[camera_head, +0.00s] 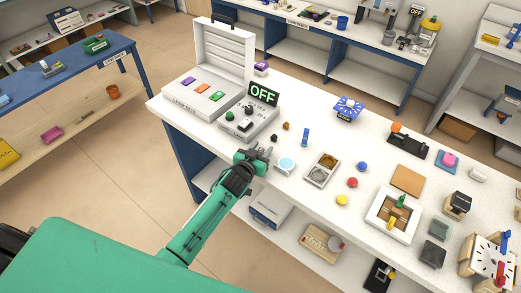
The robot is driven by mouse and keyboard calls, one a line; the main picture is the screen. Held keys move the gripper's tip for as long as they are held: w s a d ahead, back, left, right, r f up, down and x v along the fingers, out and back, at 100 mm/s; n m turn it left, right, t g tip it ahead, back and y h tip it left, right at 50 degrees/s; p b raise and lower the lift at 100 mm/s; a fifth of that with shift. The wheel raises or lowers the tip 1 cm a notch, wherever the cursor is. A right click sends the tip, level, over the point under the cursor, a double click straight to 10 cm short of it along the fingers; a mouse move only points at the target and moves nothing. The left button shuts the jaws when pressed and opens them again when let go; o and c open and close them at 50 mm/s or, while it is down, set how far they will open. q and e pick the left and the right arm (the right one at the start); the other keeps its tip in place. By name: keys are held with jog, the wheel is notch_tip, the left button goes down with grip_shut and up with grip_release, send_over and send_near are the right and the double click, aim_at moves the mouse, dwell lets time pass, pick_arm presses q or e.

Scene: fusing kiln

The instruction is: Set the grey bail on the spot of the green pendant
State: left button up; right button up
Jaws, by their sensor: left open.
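The green pendant (217,97) lies in the open white kiln (204,106) at the left of the table, the right one of a row with a purple pendant (188,81) and an orange pendant (202,88). I cannot clearly make out a grey bail. A small dark piece (273,137) and a small brown piece (286,126) lie on the table between the kiln and the middle. My left gripper (268,154) is open at the table's front edge, just nearer than the dark piece and left of a pale blue round dish (285,164). My right gripper is out of view.
A grey control box (248,123) with an OFF sign (264,95) stands right of the kiln, whose lid (224,47) stands upright. A blue piece (306,137), a metal tray (322,171) and coloured round pieces are further right. The white table (326,117) has bare patches between them.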

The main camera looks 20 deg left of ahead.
pick_arm(q)
jog(key=shift+s, duration=0.1)
jog(key=b+v, duration=0.4)
jog(key=v, duration=0.9)
jog(key=shift+s+a+r, duration=0.2)
jog(key=shift+a+r, duration=0.1)
jog(key=shift+a, duration=0.05)
